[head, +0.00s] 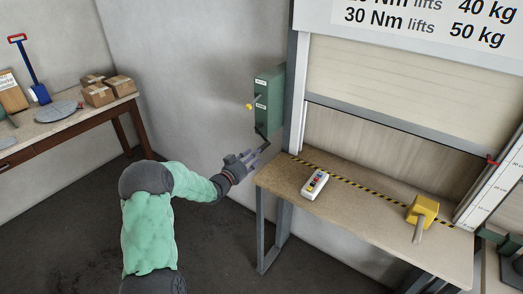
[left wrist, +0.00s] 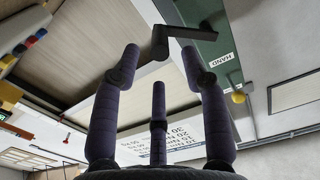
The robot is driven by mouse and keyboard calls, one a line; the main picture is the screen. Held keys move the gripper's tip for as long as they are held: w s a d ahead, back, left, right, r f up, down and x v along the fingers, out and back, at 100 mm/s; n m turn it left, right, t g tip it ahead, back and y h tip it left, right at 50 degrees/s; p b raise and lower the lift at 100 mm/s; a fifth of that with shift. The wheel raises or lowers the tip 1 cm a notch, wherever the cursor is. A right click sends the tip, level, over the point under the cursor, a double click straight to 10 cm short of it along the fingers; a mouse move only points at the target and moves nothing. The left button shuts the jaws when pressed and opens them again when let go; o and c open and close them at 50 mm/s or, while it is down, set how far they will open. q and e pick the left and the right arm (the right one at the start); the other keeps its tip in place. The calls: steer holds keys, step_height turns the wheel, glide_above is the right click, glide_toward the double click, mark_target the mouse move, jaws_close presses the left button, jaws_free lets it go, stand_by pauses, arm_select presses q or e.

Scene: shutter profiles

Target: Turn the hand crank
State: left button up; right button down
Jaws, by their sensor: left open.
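The hand crank (head: 262,139) is a dark cranked handle at the bottom of a green box (head: 270,102) on the wall, left of the shutter. In the left wrist view the crank (left wrist: 190,33) comes from the green housing, beside a HAND label (left wrist: 222,60), and its grip end (left wrist: 160,43) hangs between my fingertips. My left gripper (head: 254,155) is open just below the crank. In the left wrist view its fingers (left wrist: 160,62) are spread around the grip end, with no clear contact. My right gripper is not in view.
A bench (head: 290,187) stands right of the gripper, with a white button box (head: 314,184) and a yellow block with a grey handle (head: 422,211). The shutter (head: 400,85) is partly raised behind it. A yellow knob (head: 249,106) juts from the green box. Floor at left is clear.

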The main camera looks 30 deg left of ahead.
arm_select(q)
steer(key=w, duration=0.5)
steer(key=shift+w+d, duration=0.25)
steer(key=shift+w, duration=0.1)
jaws_close()
